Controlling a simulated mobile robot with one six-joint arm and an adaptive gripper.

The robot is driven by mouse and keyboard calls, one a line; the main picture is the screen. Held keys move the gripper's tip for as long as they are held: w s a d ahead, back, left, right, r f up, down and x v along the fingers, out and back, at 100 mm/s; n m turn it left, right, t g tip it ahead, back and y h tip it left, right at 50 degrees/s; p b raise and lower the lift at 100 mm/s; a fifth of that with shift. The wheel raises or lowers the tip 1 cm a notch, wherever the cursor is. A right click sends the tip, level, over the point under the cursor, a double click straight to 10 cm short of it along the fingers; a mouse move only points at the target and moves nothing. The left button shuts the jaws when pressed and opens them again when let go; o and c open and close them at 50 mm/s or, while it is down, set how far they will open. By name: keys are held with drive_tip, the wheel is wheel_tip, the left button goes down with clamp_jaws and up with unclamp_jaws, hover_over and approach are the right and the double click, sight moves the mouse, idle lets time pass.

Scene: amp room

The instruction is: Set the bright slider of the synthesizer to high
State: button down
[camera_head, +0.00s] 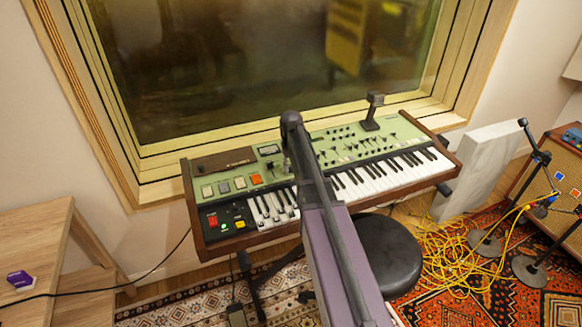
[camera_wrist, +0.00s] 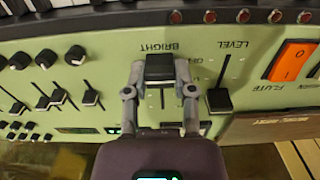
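The synthesizer (camera_head: 335,140) has a green panel and a keyboard, and stands below the window. In the wrist view its panel (camera_wrist: 215,60) appears upside down. The bright slider (camera_wrist: 160,68) has a black cap at the end of its slot closest to the BRIGHT label. My gripper (camera_wrist: 160,72) has one fingertip on each side of this cap, and the fingers look closed against it. The level slider (camera_wrist: 219,100) is to the right, with its cap at the slot's far end from its label. In the head view my arm partly hides the gripper and slider.
An orange flute switch (camera_wrist: 292,60) is right of the level slider. Several knobs and sliders (camera_wrist: 90,98) lie to the left. A black stool (camera_head: 388,250) stands in front of the keyboard. Yellow cables (camera_head: 455,255) and microphone stands (camera_head: 535,160) are at the right.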

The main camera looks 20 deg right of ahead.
sight(283, 159)
drive_tip(key=shift+w, duration=4)
drive_tip(key=shift+c, duration=2.2)
unclamp_jaws()
drive_tip(key=shift+w, duration=0.1)
drive_tip(key=shift+s, duration=0.2)
